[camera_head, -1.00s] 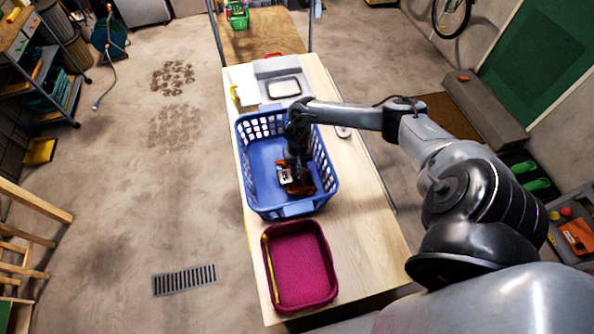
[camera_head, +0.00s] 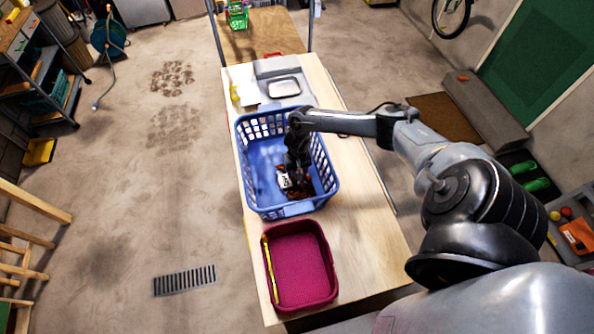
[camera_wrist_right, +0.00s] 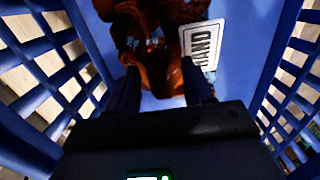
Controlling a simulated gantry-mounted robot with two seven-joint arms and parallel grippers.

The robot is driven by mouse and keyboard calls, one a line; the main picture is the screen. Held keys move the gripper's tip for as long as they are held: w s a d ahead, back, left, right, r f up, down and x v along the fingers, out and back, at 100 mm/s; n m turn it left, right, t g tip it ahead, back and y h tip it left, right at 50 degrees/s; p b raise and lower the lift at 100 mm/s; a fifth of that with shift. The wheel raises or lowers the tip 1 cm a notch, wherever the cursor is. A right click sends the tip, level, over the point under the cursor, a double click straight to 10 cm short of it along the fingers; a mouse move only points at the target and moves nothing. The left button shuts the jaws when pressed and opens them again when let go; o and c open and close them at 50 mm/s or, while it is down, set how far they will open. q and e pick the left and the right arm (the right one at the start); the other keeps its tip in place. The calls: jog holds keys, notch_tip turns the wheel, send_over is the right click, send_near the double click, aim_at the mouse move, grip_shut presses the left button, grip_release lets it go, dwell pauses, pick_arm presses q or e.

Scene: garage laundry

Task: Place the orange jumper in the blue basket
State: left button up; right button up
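The blue basket (camera_head: 264,176) stands on the long wooden table. The orange jumper (camera_wrist_right: 163,30) lies crumpled inside it, low down near the basket floor; in the head view it is a dark orange patch (camera_head: 304,187) at the near right end, partly hidden by my arm. My right gripper (camera_wrist_right: 160,82) is down inside the basket, over the jumper. Its two fingers are spread apart, with the jumper at and beyond their tips. A white panel with dark lettering (camera_wrist_right: 201,45) shows beside the jumper. My left gripper is not in view.
A magenta basket (camera_head: 326,235) with a yellow strip along its left side stands close in front of the blue one. A grey tray-like item (camera_head: 284,88) and a yellow bottle (camera_head: 234,93) are behind it. The table's right side (camera_head: 365,210) is clear.

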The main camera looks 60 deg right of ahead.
notch_tip(320, 180, up, 12)
jog(key=p, duration=0.1)
jog(key=shift+r, duration=0.15)
dwell(0.6)
jog(key=shift+s, duration=0.1)
